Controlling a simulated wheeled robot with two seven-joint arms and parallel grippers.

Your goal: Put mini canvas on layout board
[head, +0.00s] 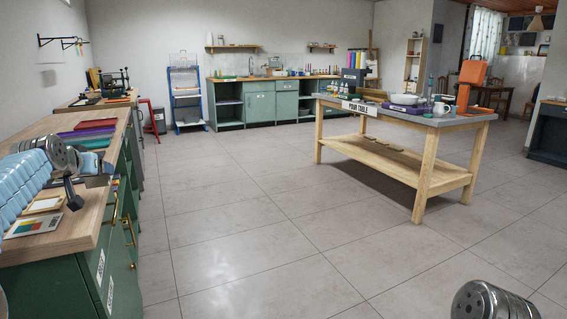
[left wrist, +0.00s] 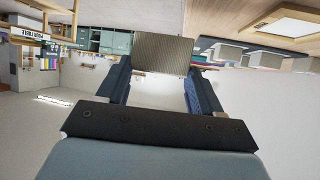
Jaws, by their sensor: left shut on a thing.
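My left gripper (left wrist: 158,72) is shut on a flat grey-brown panel, the mini canvas (left wrist: 163,53), held between its fingertips in the left wrist view. In the head view my left gripper (head: 73,194) is a dark shape at the edge of the left wooden counter; the canvas cannot be made out there. A small pale panel with a yellowish rim (head: 43,204) lies on the counter beside it. A wood-rimmed pale panel also shows in the left wrist view (left wrist: 286,27). I cannot tell whether either is the layout board. My right gripper's fingers are out of view.
A colour-patch card (head: 35,222) lies near the counter's front edge. Red, purple and teal trays (head: 88,134) lie farther back on this counter. The tiled floor (head: 240,220) between is clear.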

